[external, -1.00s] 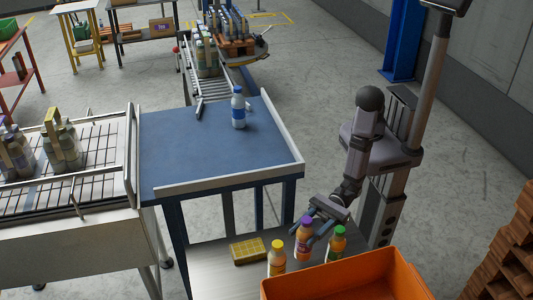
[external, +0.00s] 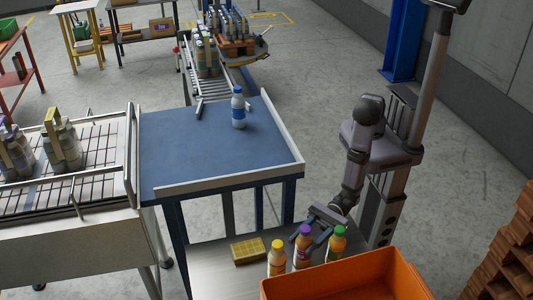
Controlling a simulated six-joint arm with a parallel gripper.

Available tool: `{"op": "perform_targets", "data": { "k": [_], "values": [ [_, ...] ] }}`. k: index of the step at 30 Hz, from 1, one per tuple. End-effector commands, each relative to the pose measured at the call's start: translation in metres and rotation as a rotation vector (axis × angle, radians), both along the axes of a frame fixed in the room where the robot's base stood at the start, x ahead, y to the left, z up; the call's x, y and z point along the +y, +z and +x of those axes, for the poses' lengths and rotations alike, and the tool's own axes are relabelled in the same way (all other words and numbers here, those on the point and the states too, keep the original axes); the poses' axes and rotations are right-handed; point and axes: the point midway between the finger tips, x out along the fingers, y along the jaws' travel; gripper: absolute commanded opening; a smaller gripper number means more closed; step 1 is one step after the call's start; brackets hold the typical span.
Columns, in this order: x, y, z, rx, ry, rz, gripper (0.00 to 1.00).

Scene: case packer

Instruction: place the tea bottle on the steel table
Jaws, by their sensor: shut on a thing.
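The tea bottle (external: 302,250), an amber bottle with a purple cap, stands upright between the fingers of my gripper (external: 318,233). My gripper is shut on it, near its upper part. The bottle is low over the steel table (external: 215,272), between a yellow-capped bottle (external: 277,262) and a green-capped bottle (external: 337,246). Its base is hard to see, so I cannot tell whether it touches the tabletop. Its label is too small to read.
An orange crate (external: 345,277) stands in front of the bottles and hides part of the table. A yellow box (external: 248,250) lies to their left. A blue table (external: 190,150) with a white-and-blue bottle (external: 238,108) is behind. The steel table's left part is clear.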

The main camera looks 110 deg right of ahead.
Motion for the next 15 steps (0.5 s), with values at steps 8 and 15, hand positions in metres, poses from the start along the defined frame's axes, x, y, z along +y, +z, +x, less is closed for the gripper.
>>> {"op": "perform_targets", "data": {
  "k": [8, 15],
  "values": [
    [-0.0001, -0.002, -0.0001, 0.001, 0.0, -0.001, 0.5],
    [0.0001, 0.0008, -0.0001, 0.001, 0.0, -0.001, 0.5]
  ]
}}
